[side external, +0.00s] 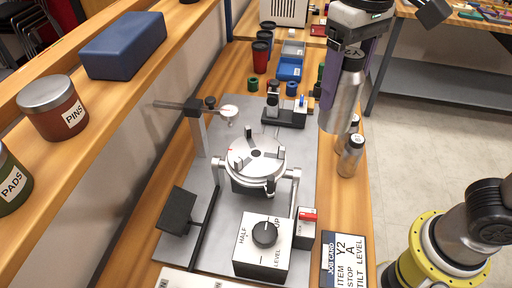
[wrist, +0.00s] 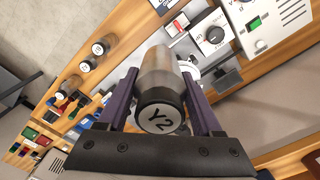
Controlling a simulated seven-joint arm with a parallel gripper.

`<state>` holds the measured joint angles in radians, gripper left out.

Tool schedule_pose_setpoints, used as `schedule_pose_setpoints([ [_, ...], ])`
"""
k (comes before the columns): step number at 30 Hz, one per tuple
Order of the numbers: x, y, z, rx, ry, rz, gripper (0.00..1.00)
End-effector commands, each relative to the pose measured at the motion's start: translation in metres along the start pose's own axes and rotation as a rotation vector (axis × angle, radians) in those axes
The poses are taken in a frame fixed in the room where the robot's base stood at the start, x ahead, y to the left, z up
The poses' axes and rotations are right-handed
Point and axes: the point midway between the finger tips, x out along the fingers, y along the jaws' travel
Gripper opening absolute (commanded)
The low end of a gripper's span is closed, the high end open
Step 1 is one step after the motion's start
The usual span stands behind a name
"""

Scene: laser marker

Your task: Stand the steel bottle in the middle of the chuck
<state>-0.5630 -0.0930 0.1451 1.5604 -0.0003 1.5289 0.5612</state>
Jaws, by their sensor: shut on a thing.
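My gripper (side external: 352,52) is shut on a steel bottle (side external: 342,95), held in the air right of the chuck and above the bench's right edge. The bottle looks roughly upright with a slight lean in the side view. In the wrist view my gripper's fingers (wrist: 160,85) flank the bottle (wrist: 160,72), and its dark cap reads Y2. The round chuck (side external: 240,158) has several jaws around a dark centre, and nothing stands on it. In the wrist view the bottle hides most of the chuck.
Other steel bottles (side external: 351,157) stand at the bench's right edge. A dial gauge (side external: 229,112) on a post overhangs behind the chuck. A knob box (side external: 262,262) and a job card (side external: 343,262) reading Y2, STOP A, TILT LEVEL are in front. A shelf with jars (side external: 52,108) runs along the left.

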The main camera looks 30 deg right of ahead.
Motion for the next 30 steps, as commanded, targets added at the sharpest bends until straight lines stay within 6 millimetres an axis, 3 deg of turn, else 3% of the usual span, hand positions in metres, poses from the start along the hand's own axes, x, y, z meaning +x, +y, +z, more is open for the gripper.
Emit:
schedule_pose_setpoints([
  [5, 0.015, -0.013, -0.021, 0.002, -0.003, 0.002, 0.04],
  [15, 0.052, -0.052, -0.083, 0.002, -0.004, 0.002, 0.04],
  [21, 0.082, -0.065, -0.104, 0.002, -0.001, 0.001, 0.04],
  [30, 0.104, -0.074, -0.119, 0.002, -0.001, 0.001, 0.04],
])
